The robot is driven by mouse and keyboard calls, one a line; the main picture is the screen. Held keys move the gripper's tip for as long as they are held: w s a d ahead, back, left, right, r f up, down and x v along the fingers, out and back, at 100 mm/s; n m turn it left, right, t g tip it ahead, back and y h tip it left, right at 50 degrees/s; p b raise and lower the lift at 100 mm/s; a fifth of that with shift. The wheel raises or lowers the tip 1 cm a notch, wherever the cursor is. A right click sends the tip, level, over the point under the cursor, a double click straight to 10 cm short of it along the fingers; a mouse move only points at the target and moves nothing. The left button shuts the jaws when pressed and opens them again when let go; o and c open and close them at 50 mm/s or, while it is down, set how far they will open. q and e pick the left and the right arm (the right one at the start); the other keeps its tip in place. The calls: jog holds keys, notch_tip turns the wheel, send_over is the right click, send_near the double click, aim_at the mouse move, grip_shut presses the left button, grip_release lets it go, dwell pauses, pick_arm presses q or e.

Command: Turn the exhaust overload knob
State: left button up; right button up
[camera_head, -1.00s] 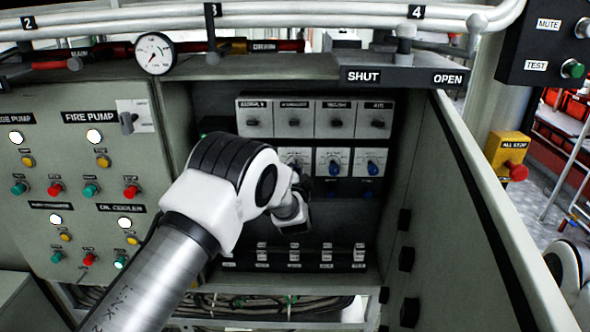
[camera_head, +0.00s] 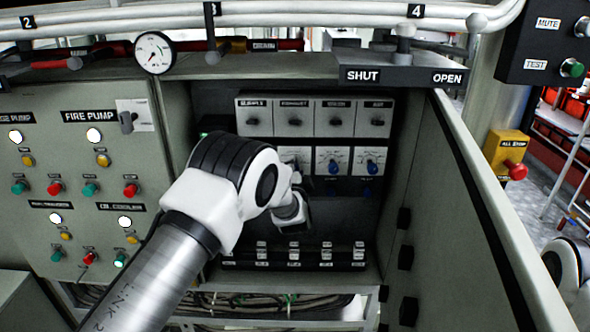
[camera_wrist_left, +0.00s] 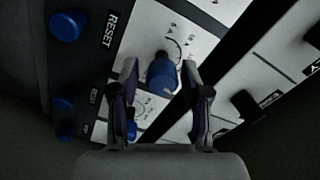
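My left arm reaches into the open cabinet in the head view, and its wrist hides the gripper's fingers there. In the left wrist view my left gripper (camera_wrist_left: 160,69) is open. Its two fingers stand on either side of a blue knob (camera_wrist_left: 163,74) on a white dial plate, with gaps visible on both sides. The plate's name cannot be read, so I cannot tell whether this is the exhaust overload knob. In the head view two blue knobs (camera_head: 333,167) (camera_head: 372,167) show in the lower row. A module whose label seems to read exhaust (camera_head: 294,118) sits above.
A blue reset button (camera_wrist_left: 66,27) and smaller blue buttons (camera_wrist_left: 63,103) lie left of the fingers. A black switch (camera_wrist_left: 246,104) is to the right. The open cabinet door (camera_head: 455,215) bounds the right side. A row of breakers (camera_head: 294,256) is below.

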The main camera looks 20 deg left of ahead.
pick_arm(q)
jog(key=shift+r, duration=0.1)
jog(key=v, duration=1.2)
